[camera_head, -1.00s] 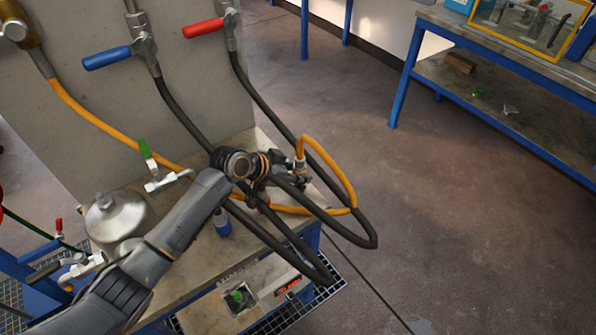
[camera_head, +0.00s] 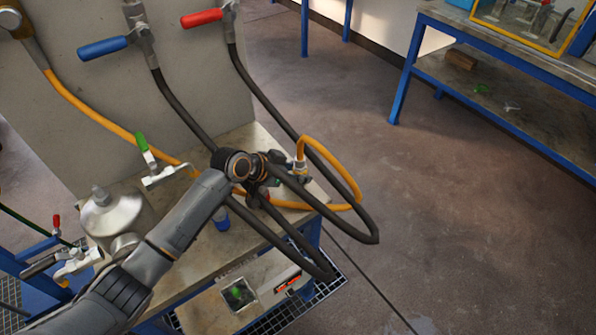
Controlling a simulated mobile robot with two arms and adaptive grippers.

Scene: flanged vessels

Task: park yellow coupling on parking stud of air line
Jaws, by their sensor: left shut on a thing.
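My left gripper (camera_head: 287,167) reaches over the right part of the bench and is shut at the metal end of the yellow hose (camera_head: 335,160), where the yellow coupling (camera_head: 300,166) sits. My wrist and fingers partly hide the coupling. The hose runs from the upper left of the panel, behind my arm, and loops up on the right to the coupling. I cannot make out the parking stud. My right gripper is not in view.
Black hoses (camera_head: 362,222) loop past the gripper from the blue-handled valve (camera_head: 104,46) and red-handled valve (camera_head: 203,18). A steel vessel (camera_head: 118,218) and green-handled valve (camera_head: 146,152) stand left of my arm. A second bench (camera_head: 500,70) is upper right; open floor lies between.

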